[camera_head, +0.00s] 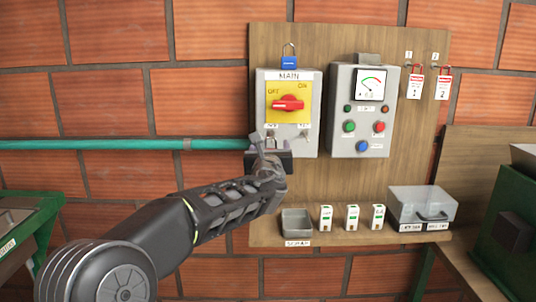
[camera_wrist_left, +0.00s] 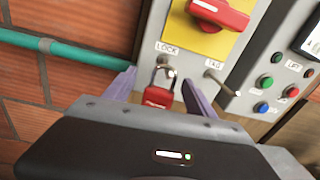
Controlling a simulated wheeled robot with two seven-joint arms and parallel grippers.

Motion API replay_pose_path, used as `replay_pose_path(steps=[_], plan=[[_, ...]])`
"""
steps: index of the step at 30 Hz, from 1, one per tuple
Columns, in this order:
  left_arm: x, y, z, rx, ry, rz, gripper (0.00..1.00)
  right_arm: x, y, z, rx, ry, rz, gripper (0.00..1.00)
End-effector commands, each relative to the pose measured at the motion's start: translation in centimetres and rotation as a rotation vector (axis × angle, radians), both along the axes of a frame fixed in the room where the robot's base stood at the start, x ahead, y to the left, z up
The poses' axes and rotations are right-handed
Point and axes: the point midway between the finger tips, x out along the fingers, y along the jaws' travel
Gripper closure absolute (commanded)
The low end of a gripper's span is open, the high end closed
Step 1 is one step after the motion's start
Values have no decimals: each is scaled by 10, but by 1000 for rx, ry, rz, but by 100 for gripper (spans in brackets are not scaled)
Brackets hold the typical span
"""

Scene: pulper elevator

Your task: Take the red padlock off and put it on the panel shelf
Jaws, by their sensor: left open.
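The red padlock (camera_wrist_left: 158,97) hangs by its shackle at the LOCK point of the grey MAIN switch box (camera_head: 313,106), as seen in the left wrist view. Its body lies between the two purple fingers of my left gripper (camera_wrist_left: 158,92), which are open, with a gap visible on each side. In the head view my left gripper (camera_head: 269,146) is at the lower left of the box and hides most of the padlock. The panel shelf (camera_head: 345,238) is the wooden ledge along the bottom of the panel. My right gripper is not in view.
A bare TAG peg (camera_wrist_left: 220,84) sticks out right of the padlock. A teal pipe (camera_head: 110,144) runs left.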

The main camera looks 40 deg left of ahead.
Motion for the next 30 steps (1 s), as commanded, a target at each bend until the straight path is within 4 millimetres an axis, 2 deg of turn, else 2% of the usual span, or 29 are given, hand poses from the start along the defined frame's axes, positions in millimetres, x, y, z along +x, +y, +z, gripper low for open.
replay_pose_path(steps=[12,30], plan=[[0,0,0,0,0,0,36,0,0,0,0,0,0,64],[0,0,0,0,0,0,85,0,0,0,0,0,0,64]])
